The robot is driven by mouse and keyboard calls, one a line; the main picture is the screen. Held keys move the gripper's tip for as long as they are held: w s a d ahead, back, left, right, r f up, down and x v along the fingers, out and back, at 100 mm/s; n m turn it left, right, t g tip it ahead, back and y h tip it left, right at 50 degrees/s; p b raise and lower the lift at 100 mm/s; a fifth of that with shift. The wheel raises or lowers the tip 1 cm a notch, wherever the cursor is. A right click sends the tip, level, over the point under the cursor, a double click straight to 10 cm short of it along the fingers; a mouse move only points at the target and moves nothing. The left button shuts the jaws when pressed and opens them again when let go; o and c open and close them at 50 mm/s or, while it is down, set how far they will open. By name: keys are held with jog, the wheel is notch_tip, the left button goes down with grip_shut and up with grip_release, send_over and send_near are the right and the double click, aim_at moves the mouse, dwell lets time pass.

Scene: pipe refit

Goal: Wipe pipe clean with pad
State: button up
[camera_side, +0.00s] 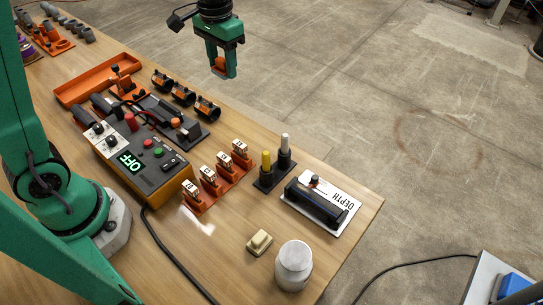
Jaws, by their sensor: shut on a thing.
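My gripper (222,70) is up in the air beyond the back edge of the table, with its green fingers pointing down. It is shut on a small orange piece (219,64), which the fingers partly hide. A cream block (259,242), which looks like a pad, lies on the table near the front right, apart from my gripper. Dark pipe-like pieces (84,117) lie behind the control box at the left. A black fixture (185,131) with an orange knob stands beside them. I cannot tell which piece is the pipe to wipe, or whether it is dirty.
A control box (160,172) reads OFF. Orange holders (209,182), a stand with yellow and white markers (268,176), a DEPTH gauge plate (340,208) and a white-topped jar (294,263) stand rightward. An orange tray (80,88) is farther back. Bare wood surrounds the cream block.

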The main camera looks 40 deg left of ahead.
jog(key=d+f+m, duration=0.3)
jog(key=d+m, duration=0.1)
jog(key=d, duration=1)
jog(key=m, duration=0.4)
send_over(314, 196)
notch_tip(314, 196, down, 3)
jog(key=shift+r, duration=0.1)
jog(key=shift+f, duration=3.55)
jog(key=shift+a+f, duration=0.45)
jog(key=shift+a, duration=2.45)
jog(key=shift+d+f, duration=0.1)
jog(key=shift+d, duration=2.8)
notch_tip(314, 196, up, 8)
jog(key=shift+a, duration=0.1)
